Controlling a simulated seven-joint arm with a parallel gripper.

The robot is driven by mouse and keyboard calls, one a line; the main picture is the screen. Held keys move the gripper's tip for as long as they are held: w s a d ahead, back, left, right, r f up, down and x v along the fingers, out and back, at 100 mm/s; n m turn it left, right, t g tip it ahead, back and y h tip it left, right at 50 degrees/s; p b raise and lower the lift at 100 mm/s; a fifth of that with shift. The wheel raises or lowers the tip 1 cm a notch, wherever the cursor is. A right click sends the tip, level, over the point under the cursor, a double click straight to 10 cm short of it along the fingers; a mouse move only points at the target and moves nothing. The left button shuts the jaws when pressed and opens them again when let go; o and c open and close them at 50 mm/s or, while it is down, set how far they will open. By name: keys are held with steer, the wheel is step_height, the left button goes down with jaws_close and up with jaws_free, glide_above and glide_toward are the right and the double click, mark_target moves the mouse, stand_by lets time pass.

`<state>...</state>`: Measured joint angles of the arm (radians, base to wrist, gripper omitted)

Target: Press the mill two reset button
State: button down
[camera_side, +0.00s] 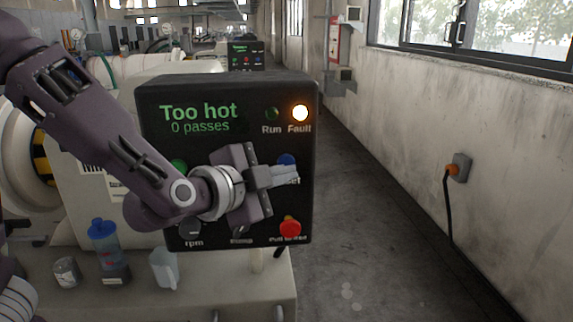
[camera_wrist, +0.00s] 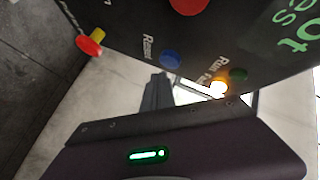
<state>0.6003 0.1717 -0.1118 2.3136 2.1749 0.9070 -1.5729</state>
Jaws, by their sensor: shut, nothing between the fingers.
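The black control box (camera_side: 225,95) reads "Too hot, 0 passes". Its Fault lamp (camera_side: 300,113) glows orange and its Run lamp (camera_side: 272,113) is dark. The blue reset button (camera_side: 287,159) is partly hidden by my fingers in the side view; in the wrist view the blue button (camera_wrist: 171,60) shows beside its "Reset" label. My gripper (camera_side: 287,174) is shut and empty, its fingertips in front of the box beside the blue button. The fingers (camera_wrist: 158,88) point at the box close to the button; I cannot tell whether they touch.
A red knob (camera_side: 290,226) sits below on the box, with a yellow collar in the wrist view (camera_wrist: 90,43). An rpm knob (camera_side: 190,228) is lower left. A blue-capped bottle (camera_side: 107,252), a tin (camera_side: 66,272) and a jug (camera_side: 164,270) stand on the ledge. The aisle floor is clear.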

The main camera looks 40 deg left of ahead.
steer(key=shift+w+a, duration=0.1)
stand_by(0.7)
steer(key=shift+w+a, duration=0.2)
steer(key=shift+w+a, duration=0.3)
steer(key=shift+w, duration=0.05)
stand_by(0.8)
stand_by(0.4)
steer(key=shift+s+d, duration=0.6)
steer(key=shift+s, duration=0.05)
steer(key=s+d, duration=0.3)
steer(key=shift+s+d, duration=0.3)
stand_by(0.6)
